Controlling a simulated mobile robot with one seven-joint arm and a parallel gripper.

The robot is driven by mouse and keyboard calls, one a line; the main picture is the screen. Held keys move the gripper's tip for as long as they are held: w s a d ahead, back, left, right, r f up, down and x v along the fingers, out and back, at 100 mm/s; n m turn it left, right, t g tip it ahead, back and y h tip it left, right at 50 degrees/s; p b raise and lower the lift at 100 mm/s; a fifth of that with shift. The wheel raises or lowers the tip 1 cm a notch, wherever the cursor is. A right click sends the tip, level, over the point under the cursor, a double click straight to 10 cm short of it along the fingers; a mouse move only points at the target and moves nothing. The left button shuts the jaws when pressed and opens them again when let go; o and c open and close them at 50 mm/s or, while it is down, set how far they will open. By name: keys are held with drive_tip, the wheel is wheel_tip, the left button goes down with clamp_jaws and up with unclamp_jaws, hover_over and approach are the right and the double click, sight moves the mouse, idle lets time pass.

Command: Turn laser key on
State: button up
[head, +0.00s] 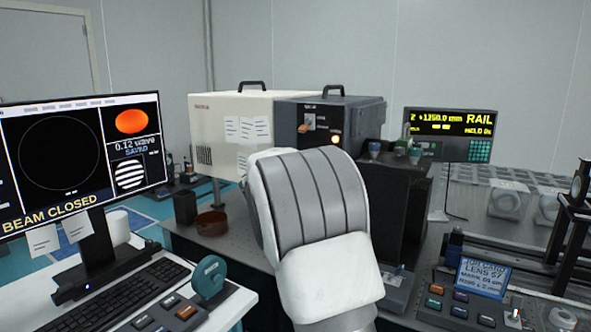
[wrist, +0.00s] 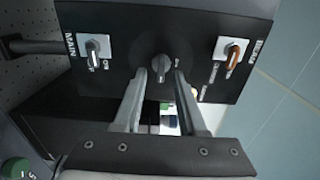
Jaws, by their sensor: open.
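The laser unit's dark control panel fills the top of the wrist view (wrist: 125,70); its dark housing also shows in the head view (head: 365,118). The key knob (wrist: 163,62), dark with a grey grip, sits mid-panel and is roughly upright in the wrist picture. My gripper (wrist: 161,76) is open, its fingertips on either side of the key's lower part with gaps visible. Whether they touch the panel, I cannot tell. In the head view my arm hides the gripper and key.
A MAIN switch (wrist: 93,50) is left of the key and an orange-handled BEAM switch (wrist: 232,55) is right. The head view shows a monitor (head: 60,160) reading "BEAM CLOSED", a RAIL display (head: 450,123) and a keyboard (head: 130,295).

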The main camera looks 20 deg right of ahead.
drive_tip(key=p+v, duration=0.2)
drive_tip(key=v, duration=1.4)
drive_tip(key=shift+s+a, duration=0.2)
